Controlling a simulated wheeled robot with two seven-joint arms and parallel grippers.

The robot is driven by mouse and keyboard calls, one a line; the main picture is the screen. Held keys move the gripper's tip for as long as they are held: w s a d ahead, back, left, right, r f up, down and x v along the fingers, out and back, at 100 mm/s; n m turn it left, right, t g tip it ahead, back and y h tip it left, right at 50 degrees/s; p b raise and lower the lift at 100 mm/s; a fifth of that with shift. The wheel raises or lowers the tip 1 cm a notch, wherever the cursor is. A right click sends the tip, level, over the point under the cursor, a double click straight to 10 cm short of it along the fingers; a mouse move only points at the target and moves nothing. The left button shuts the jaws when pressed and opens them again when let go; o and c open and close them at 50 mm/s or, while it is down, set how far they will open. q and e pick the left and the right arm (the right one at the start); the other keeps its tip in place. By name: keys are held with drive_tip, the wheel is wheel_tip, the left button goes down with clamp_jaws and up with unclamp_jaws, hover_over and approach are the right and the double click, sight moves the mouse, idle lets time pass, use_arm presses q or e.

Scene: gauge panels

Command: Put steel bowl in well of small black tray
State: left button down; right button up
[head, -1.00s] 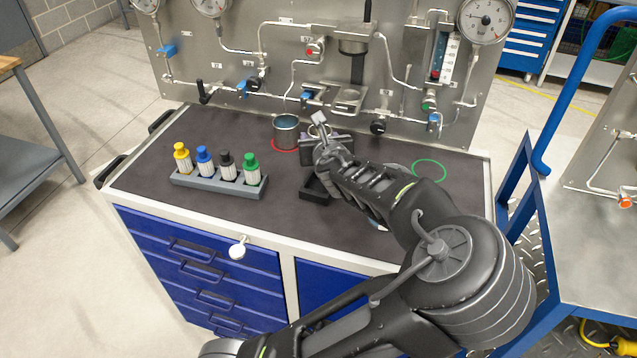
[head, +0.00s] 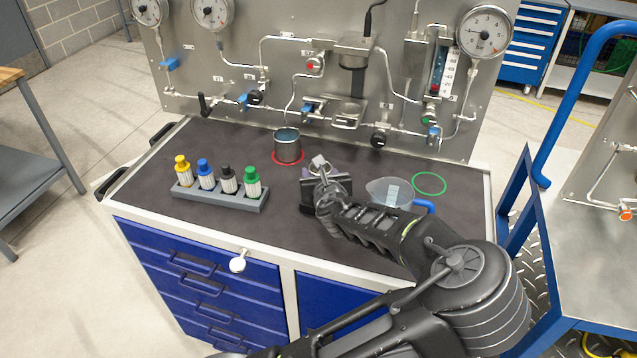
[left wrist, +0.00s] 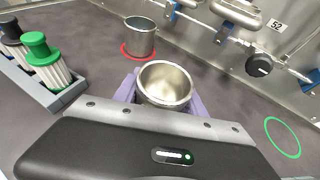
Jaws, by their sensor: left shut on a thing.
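The steel bowl (left wrist: 165,84) shows in the left wrist view, its open mouth facing up. My left gripper (left wrist: 160,95) is shut on it, with a purple finger on each side. In the head view my left gripper (head: 323,176) is above the bench top, in front of the metal cup, and its body hides most or all of the bowl. The small black tray cannot be made out now in either view; my gripper and arm cover the area where it stood. My right gripper is not in view.
A metal cup (head: 288,146) stands in a red ring behind my gripper. A grey rack (head: 220,194) of capped bottles is left. A clear jug (head: 388,191) with a blue handle is right, near an empty green ring (head: 430,183). The gauge panel (head: 270,70) rises behind.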

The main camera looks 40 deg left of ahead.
use_arm(q)
drive_tip(key=shift+f, duration=1.6)
drive_tip(key=shift+f, duration=0.15)
drive_tip(key=c, duration=0.7)
unclamp_jaws()
drive_tip(key=shift+o, duration=0.2)
drive_tip(key=shift+r, duration=0.2)
drive_tip(key=b+v, duration=0.1)
drive_tip(key=v, duration=1)
drive_tip(key=shift+s+d, duration=0.15)
drive_tip(key=shift+d, duration=0.15)
drive_tip(key=shift+s+d+r, duration=0.15)
